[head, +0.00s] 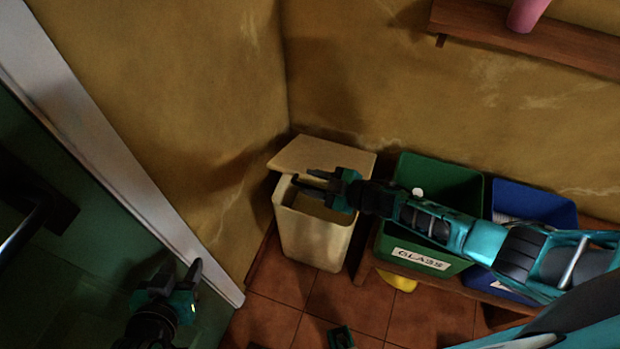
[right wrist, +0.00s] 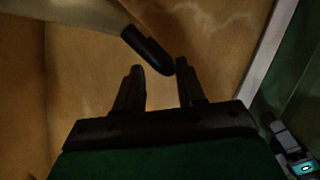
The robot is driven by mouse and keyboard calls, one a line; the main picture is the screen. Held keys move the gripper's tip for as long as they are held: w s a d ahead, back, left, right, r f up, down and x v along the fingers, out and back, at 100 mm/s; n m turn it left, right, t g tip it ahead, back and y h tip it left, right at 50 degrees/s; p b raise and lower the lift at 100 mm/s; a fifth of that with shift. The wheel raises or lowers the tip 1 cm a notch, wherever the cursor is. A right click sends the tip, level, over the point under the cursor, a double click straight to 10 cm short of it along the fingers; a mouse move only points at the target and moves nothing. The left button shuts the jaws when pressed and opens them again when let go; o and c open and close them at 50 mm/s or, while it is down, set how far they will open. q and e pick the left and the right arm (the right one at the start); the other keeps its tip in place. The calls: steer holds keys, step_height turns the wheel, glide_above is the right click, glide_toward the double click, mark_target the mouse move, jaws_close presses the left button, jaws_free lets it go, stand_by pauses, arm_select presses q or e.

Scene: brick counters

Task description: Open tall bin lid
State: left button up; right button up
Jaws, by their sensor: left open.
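The tall cream bin (head: 313,242) stands in the wall corner in the head view. Its lid (head: 330,153) is raised at the back, with a dark opening showing between lid and front rim. My right gripper (head: 307,181) is at this opening, in front of the lid; its fingers are apart with nothing seen between them. Whether they touch the lid is unclear. In the right wrist view the fingers (right wrist: 160,75) show a gap, beside a pale part with a dark tip (right wrist: 148,50) that I cannot identify. My left gripper (head: 180,276) is open and empty, low at the left.
A green bin (head: 420,261) labelled GLASS and a blue bin (head: 540,205) stand right of the tall bin, under my right arm. A green door (head: 100,245) with a pale frame is at the left. A wooden shelf (head: 530,37) is on the wall.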

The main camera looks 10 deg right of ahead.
steer(key=shift+p+v, duration=0.7)
steer(key=shift+v, duration=0.65)
arm_select(q)
steer(key=shift+a+r+p, duration=0.2)
steer(key=shift+r+p, duration=2.1)
steer(key=shift+r, duration=0.65)
arm_select(e)
steer(key=v, duration=1)
steer(key=shift+s+d, duration=0.15)
steer(key=shift+d, duration=0.05)
